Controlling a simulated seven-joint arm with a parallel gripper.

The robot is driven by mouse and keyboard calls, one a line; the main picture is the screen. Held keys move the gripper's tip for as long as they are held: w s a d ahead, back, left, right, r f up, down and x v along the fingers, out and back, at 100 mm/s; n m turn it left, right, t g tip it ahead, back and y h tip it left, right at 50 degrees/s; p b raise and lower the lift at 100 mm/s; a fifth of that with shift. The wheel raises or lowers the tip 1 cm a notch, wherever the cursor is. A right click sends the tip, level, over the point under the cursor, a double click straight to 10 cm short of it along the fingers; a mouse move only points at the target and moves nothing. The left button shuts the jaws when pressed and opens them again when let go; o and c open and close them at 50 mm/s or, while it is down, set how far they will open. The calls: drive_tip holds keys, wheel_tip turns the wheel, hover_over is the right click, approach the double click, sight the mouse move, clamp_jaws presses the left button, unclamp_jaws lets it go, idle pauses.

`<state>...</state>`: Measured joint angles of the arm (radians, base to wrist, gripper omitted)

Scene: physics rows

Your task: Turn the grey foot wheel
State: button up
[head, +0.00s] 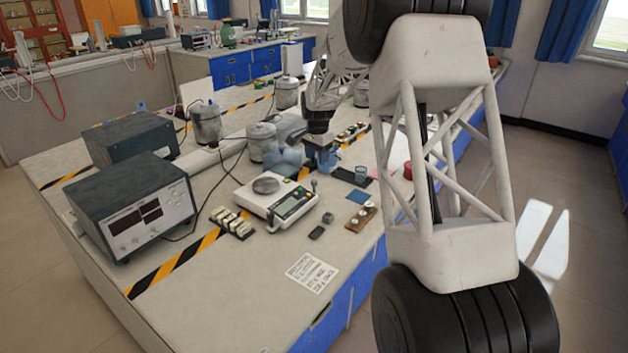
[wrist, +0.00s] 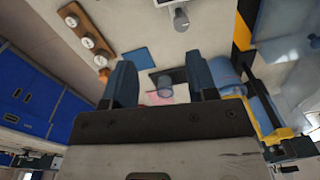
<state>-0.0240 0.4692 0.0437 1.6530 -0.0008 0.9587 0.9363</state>
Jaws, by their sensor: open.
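A white balance (head: 252,199) with a round grey pan and a display stands on the bench in the head view. A small grey foot wheel (head: 313,184) shows at its right corner. In the wrist view, a grey rounded knob (wrist: 180,19), which looks like this wheel, shows at the top beside the balance edge. My gripper (head: 321,160) is behind and right of the balance, above the bench. Its two blue fingers are apart and empty in the wrist view (wrist: 160,82). They are clear of the wheel. Another grey post shows at the balance's front corner.
A clear beaker (head: 361,173) on a dark mat, a blue card (head: 357,197) and a wooden block with knobs (head: 360,218) lie right of the balance. White blocks (head: 232,223) and a grey meter box (head: 130,207) stand left. The front bench is mostly clear.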

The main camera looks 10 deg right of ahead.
hover_over(314, 181)
drive_tip(key=shift+m, duration=0.4)
wheel_tip(314, 181, down, 4)
drive_tip(key=shift+f, duration=0.1)
drive_tip(key=shift+f, duration=3.85)
drive_tip(key=c, duration=0.9)
drive_tip(key=shift+c, duration=0.2)
